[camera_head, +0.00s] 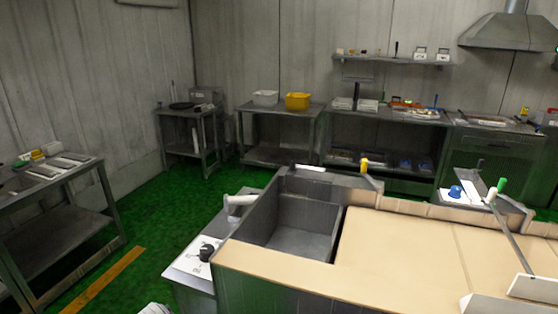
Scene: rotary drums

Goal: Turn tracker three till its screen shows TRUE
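No screen reading TRUE and no label marking tracker three can be made out in the head view. A black knob-like piece (207,252) sits on a white plate (190,262) at the left side of the central counter. A blue knob-like piece (455,192) sits on another white plate at the counter's far right. I cannot tell whether either belongs to a tracker. Neither of my grippers can be made out. A small pale piece is cut off at the bottom edge, left of centre, and I cannot tell what it is.
The central counter (390,262) has a grey basin (302,230) and a beige top. A long dark bar (508,232) and white pieces (535,289) stand at its right. Metal tables line the back wall; another table (60,185) is at left. Green floor (165,215) lies open between.

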